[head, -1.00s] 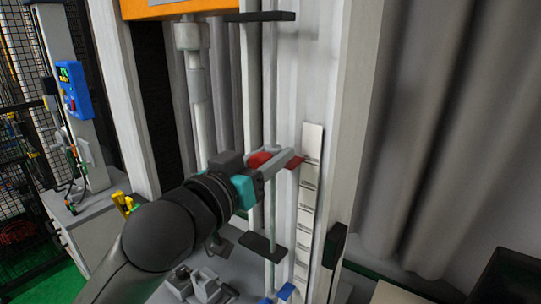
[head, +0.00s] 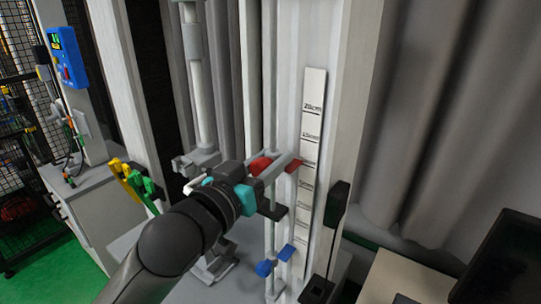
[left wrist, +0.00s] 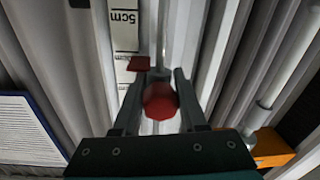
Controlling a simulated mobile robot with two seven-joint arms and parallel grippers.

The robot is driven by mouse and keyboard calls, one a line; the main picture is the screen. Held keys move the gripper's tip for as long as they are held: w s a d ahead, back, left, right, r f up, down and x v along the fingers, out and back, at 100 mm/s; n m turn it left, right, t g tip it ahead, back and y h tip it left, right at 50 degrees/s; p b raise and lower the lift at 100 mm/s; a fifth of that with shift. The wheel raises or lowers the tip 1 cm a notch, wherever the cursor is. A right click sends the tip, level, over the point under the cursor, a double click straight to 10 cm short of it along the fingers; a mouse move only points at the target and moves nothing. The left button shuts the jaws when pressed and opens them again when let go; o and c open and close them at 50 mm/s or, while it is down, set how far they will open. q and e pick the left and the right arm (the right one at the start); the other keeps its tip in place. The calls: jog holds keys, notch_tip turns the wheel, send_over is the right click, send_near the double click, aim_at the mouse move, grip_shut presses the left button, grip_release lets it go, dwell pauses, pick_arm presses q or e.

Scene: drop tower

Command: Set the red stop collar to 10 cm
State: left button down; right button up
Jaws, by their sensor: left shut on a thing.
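The red stop collar shows in the head view as a round red knob (head: 260,166) and a flat red pointer (head: 293,165) on a thin vertical rod. My left gripper (head: 280,163) is shut on it. In the left wrist view the fingers (left wrist: 158,78) stand on both sides of the red knob (left wrist: 160,101), with the pointer (left wrist: 139,64) beside the scale. The white scale (head: 314,85) reads 20cm near its top. The pointer lies beside a mark clearly below that, whose label I cannot read surely. In the wrist view an upside-down 5cm label shows on the scale (left wrist: 124,35), lower on the scale than the pointer.
A black block (head: 337,204) is right of the scale. A blue control box (head: 66,56) and yellow-green handles (head: 133,182) are at left.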

pick_arm(q)
jog(key=shift+f, duration=0.1)
jog(key=shift+c, duration=2.3)
grip_release()
jog(key=shift+s+a, duration=0.1)
jog(key=v, duration=0.7)
jog(key=shift+s+a, duration=0.2)
jog(key=shift+s, duration=0.1)
jog(key=p, duration=0.8)
send_near(257, 173)
jog(key=shift+s+a, duration=0.35)
jog(key=shift+s, duration=0.1)
